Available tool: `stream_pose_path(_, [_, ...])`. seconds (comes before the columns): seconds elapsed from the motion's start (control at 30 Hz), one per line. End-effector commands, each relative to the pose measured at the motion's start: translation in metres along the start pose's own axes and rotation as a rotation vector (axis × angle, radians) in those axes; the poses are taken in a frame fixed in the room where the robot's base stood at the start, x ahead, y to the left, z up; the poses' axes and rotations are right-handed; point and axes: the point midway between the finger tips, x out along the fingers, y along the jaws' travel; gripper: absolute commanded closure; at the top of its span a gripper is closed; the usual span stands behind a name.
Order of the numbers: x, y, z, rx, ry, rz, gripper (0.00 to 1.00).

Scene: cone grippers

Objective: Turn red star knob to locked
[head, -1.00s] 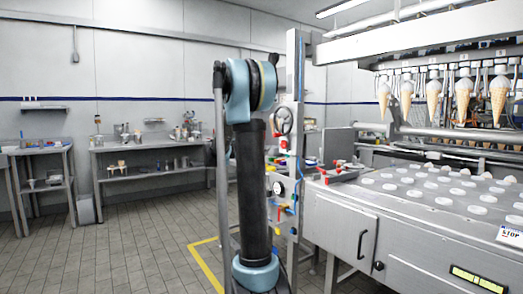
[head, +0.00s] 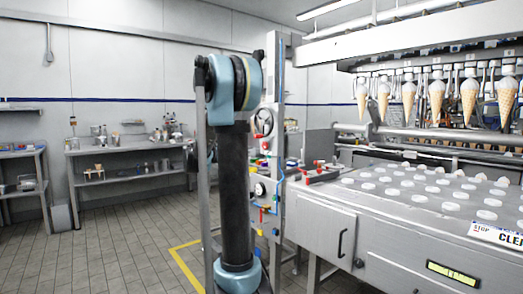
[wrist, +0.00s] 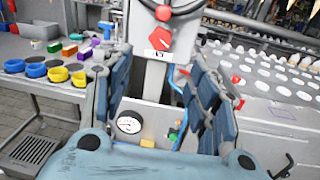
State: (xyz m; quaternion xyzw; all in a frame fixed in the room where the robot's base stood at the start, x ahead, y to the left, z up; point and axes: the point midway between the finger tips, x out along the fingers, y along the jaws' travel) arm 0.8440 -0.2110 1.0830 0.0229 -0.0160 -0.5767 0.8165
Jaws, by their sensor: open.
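A red knob (wrist: 160,38) is in the wrist view at top centre, on a pale upright panel (wrist: 156,78), just above a small white label plate. A second red part (wrist: 163,13) sits just above it. Which red part is the star knob, and its exact setting, I cannot make out. My gripper (wrist: 158,62) is open and empty, its dark fingers standing left and right of the panel in the picture, with the knob apart from them. In the head view the panel column (head: 274,85) stands right behind my arm, which hides part of it and my gripper.
A round gauge (wrist: 129,122) is low on the panel, with coloured valves beside it. A side table (wrist: 58,75) with yellow and blue cups is on the left. The cone machine (head: 420,200) fills the right. Tiled floor (head: 110,235) is open at left.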

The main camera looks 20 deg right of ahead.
Motion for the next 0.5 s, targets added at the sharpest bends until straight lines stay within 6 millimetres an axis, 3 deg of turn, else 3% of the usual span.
stream_pose_path(0.5, [0.091, -0.001, 0.0, 0.001, 0.0, -0.004, 0.46])
